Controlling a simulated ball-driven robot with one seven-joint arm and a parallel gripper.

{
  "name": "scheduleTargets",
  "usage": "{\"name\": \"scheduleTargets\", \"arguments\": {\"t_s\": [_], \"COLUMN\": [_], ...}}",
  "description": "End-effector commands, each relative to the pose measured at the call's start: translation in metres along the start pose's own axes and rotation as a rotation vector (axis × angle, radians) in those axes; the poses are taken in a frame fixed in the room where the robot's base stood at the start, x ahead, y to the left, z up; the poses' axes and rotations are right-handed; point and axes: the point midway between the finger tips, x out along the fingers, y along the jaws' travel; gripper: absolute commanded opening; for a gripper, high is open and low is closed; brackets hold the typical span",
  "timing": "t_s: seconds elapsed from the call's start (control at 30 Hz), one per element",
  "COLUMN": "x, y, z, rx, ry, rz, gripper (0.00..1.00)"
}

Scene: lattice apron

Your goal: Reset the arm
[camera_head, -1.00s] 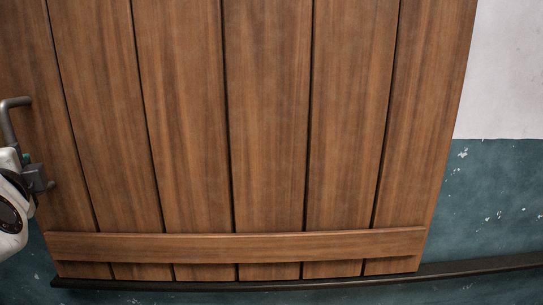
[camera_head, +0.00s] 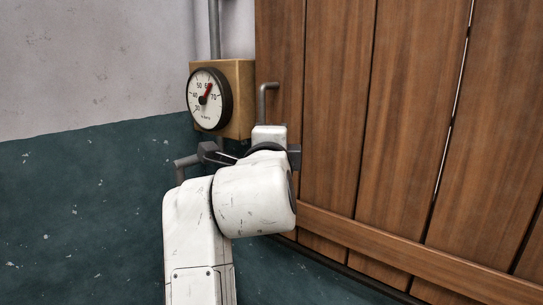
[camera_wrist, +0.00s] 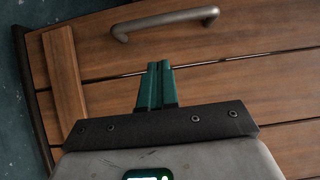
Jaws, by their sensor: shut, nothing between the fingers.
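My arm (camera_head: 250,205), white with scuffs, rises from the bottom of the head view and stands in front of the wall beside a wooden door. My gripper (camera_wrist: 158,70) shows in the wrist view with its two green fingers together, shut and empty. A grey metal handle (camera_wrist: 165,23) lies beyond the fingertips, apart from them. In the head view the fingers are hidden behind my own arm, and only the upper part of the handle (camera_head: 268,88) shows above it.
The plank door (camera_head: 340,110) fills the right, with a cross board (camera_head: 410,250) low on it. A round dial (camera_head: 208,98) with a red needle sits on a yellowish box (camera_head: 240,85) left of the door. The wall (camera_head: 80,200) is bare at left.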

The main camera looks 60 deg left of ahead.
Motion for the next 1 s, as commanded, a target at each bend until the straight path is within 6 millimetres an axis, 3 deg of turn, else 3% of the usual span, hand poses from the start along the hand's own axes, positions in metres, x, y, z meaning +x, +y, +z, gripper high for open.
{"name": "scheduleTargets", "arguments": {"t_s": [0.33,0.77,0.87,1.0], "x": [-0.048,-0.057,-0.057,-0.062], "y": [0.002,0.002,0.014,0.059], "z": [0.0,-0.001,-0.013,-0.059], "rx": [-0.001,-0.002,-0.021,-0.106], "ry": [0.0,0.002,0.017,0.073], "rz": [0.001,0.004,0.023,0.106], "gripper": [0.0,0.0,0.0,0.0]}}
